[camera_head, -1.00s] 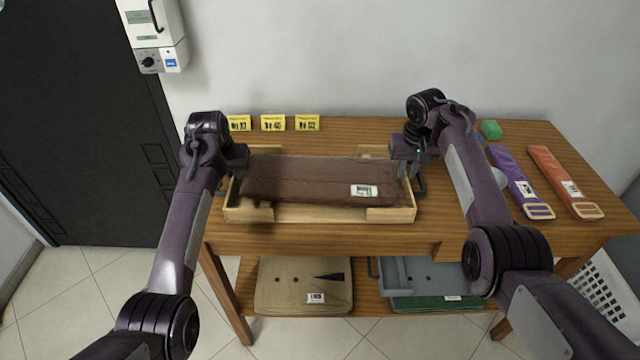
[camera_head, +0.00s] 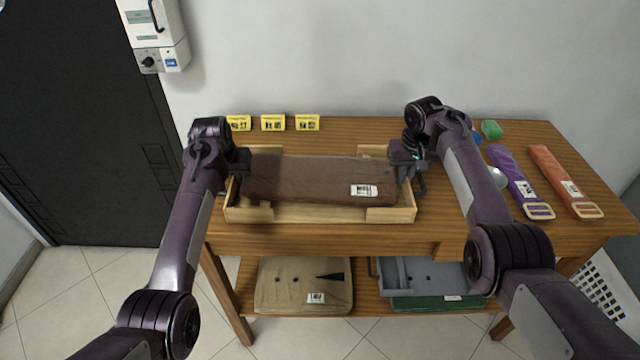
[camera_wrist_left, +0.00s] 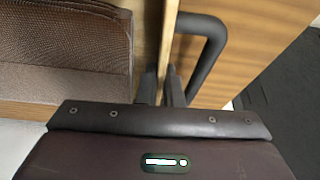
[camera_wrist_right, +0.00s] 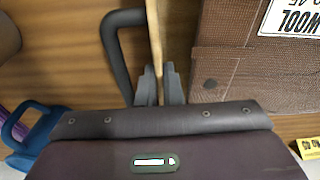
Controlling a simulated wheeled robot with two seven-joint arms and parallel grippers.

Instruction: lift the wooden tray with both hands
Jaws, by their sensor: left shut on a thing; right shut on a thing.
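The wooden tray (camera_head: 290,214) sits on the table with a folded brown garment (camera_head: 310,180) inside it; a white label lies on the garment. My left gripper (camera_head: 236,168) is at the tray's left end. In the left wrist view, its fingers (camera_wrist_left: 162,86) are shut on the tray's thin side wall (camera_wrist_left: 168,40), beside a dark handle (camera_wrist_left: 212,45). My right gripper (camera_head: 408,170) is at the right end. In the right wrist view, its fingers (camera_wrist_right: 159,86) are shut on the opposite side wall (camera_wrist_right: 154,35), beside another dark handle (camera_wrist_right: 112,50). The tray looks level.
Several yellow tags (camera_head: 272,122) stand along the back of the table (camera_head: 350,130). A purple belt (camera_head: 520,180), an orange belt (camera_head: 562,180) and a green item (camera_head: 491,130) lie to the right. A lower shelf holds a beige folded garment (camera_head: 300,283) and a grey tray (camera_head: 420,275).

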